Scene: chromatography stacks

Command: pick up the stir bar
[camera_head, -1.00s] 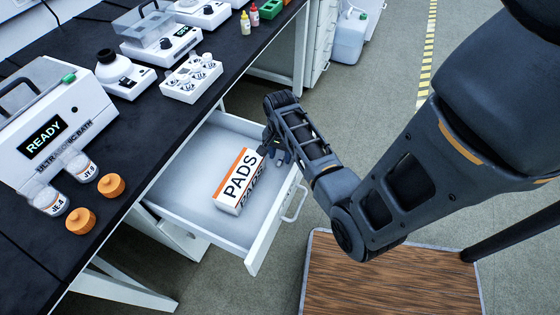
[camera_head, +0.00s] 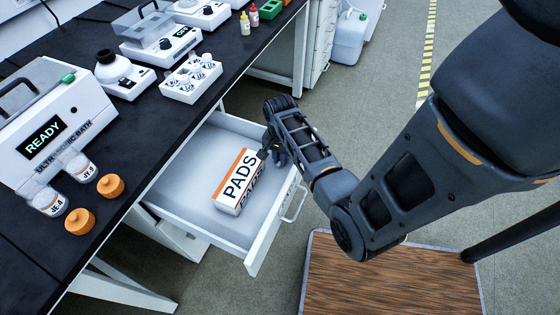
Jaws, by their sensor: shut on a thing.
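My gripper (camera_head: 274,153) reaches down into the open drawer (camera_head: 188,200), at the right end of a white and orange box marked PADS (camera_head: 238,180). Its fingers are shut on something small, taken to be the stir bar. The stir bar itself cannot be made out; the fingers and the box hide that spot. I cannot tell whether the fingers touch the box or whether they are clear of the drawer floor.
The black bench (camera_head: 135,150) above the drawer bears an ultrasonic bath (camera_head: 45,125), jars, orange caps (camera_head: 110,186) and a white vial rack (camera_head: 191,80). The drawer's front panel and handle (camera_head: 295,204) stand out over the floor. The drawer's left part is bare.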

